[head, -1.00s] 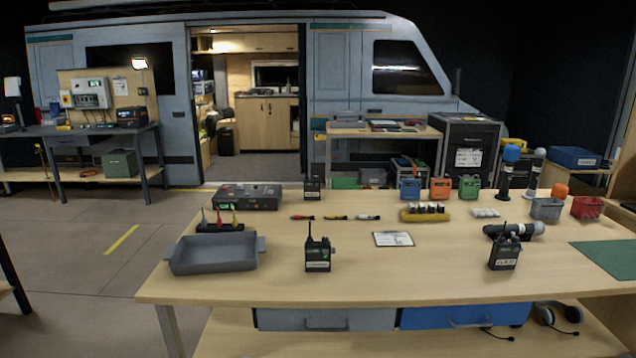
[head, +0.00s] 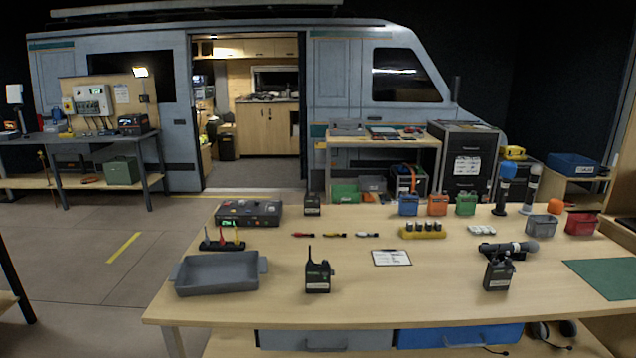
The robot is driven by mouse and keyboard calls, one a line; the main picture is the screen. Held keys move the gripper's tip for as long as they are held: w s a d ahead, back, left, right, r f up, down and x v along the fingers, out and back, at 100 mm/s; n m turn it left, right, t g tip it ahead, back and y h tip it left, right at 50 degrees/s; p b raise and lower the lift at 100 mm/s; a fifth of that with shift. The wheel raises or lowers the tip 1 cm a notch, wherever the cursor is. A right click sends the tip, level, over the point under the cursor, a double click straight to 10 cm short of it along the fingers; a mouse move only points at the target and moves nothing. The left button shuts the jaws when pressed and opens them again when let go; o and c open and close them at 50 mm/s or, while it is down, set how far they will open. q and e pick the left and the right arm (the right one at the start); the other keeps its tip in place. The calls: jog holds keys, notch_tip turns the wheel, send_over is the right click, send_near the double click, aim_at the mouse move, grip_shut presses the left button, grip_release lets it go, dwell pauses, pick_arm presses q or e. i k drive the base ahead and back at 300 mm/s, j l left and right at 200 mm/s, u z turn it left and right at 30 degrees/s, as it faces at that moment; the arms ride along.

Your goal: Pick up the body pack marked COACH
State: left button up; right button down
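Three dark body packs with short antennas stand on the wooden table (head: 240,312). One body pack (head: 318,277) stands upright at the front middle, with a pale label too small to read. Another body pack (head: 498,274) stands at the front right, close in front of a lying black microphone; its label is also unreadable. A third body pack (head: 312,206) stands at the back edge, its label not legible. I cannot tell which one is marked COACH. Neither of my grippers shows in the head view.
A grey tray (head: 218,287) sits at the table's front left. A clipboard (head: 391,258) lies mid-table, and the microphone (head: 512,247) lies at right. Grey (head: 541,228) and red (head: 581,224) bins stand at the back right. Bare tabletop surrounds the front middle pack.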

aim_at(315, 282)
jog(key=i+z, duration=0.35)
jog(key=i+j+z, duration=0.2)
jog(key=z, duration=0.15)
jog(key=i+j+z, duration=0.2)
jog(key=i+z, duration=0.15)
